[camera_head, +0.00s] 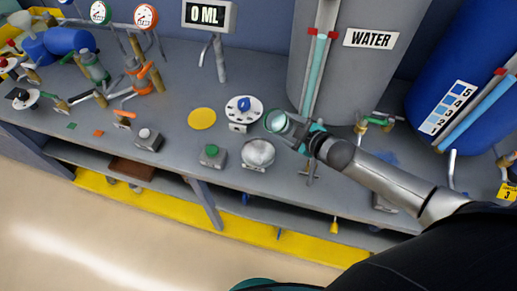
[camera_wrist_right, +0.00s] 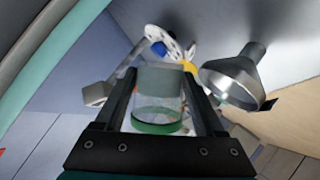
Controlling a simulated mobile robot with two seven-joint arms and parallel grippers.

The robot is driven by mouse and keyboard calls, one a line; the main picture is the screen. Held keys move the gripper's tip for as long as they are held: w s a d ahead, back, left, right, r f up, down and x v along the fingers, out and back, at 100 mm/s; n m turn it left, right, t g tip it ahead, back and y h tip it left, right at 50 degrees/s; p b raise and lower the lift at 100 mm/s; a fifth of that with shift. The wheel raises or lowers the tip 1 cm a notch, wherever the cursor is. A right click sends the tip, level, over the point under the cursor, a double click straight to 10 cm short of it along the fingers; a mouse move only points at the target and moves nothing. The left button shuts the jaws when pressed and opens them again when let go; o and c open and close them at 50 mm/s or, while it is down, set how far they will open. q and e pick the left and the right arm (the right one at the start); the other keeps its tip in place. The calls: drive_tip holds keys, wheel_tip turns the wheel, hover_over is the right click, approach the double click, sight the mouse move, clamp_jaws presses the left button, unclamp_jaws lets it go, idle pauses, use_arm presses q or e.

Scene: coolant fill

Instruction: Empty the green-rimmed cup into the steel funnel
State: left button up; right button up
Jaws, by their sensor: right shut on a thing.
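The green-rimmed cup (camera_head: 276,121) is clear-walled and held above the bench, just up and right of the steel funnel. My right gripper (camera_head: 287,129) is shut on it. In the right wrist view the cup (camera_wrist_right: 158,105) sits between the two fingers, with its green rim toward the bottom of the picture. I cannot tell how much liquid is in it. The steel funnel (camera_head: 258,151) is a shiny cone at the bench's front; it also shows in the right wrist view (camera_wrist_right: 232,80), beside the cup and apart from it. My left gripper is not in view.
A white dial plate with a blue knob (camera_head: 244,108) and a yellow disc (camera_head: 202,118) lie left of the cup. A green-button box (camera_head: 211,155) stands left of the funnel. The grey WATER tank (camera_head: 345,85) rises close behind. A display (camera_head: 208,16) reads 0 ML.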

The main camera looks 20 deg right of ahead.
drive_tip(key=shift+a+r, duration=0.15)
drive_tip(key=shift+f+n+h+b, duration=0.3)
drive_tip(key=shift+n+b, duration=0.1)
drive_tip(key=shift+b, duration=0.1)
drive_tip(key=shift+s+a, duration=0.1)
drive_tip(key=shift+a, duration=0.05)
drive_tip(key=shift+f+n+t+h+b, duration=0.2)
drive_tip(key=shift+n+t+h+b, duration=0.15)
drive_tip(key=shift+b, duration=0.5)
drive_tip(key=shift+f+n+t+h+b, duration=0.5)
drive_tip(key=shift+n+b, duration=0.45)
drive_tip(key=shift+b, duration=0.95)
drive_tip(key=shift+r+n+h+b, duration=0.5)
drive_tip(key=shift+r+h+b, duration=0.05)
drive_tip(key=shift+b, duration=0.05)
idle(0.9)
drive_tip(key=shift+s+a+r+n+t+h, duration=0.25)
drive_tip(key=shift+a+r+n+t+h, duration=0.15)
drive_tip(key=shift+a+n, duration=0.25)
idle(0.7)
drive_tip(key=shift+s+a+f+n+t+h+b, duration=0.1)
drive_tip(key=shift+a+f+n+t+h+b, duration=0.2)
drive_tip(key=shift+n+b, duration=0.4)
idle(0.6)
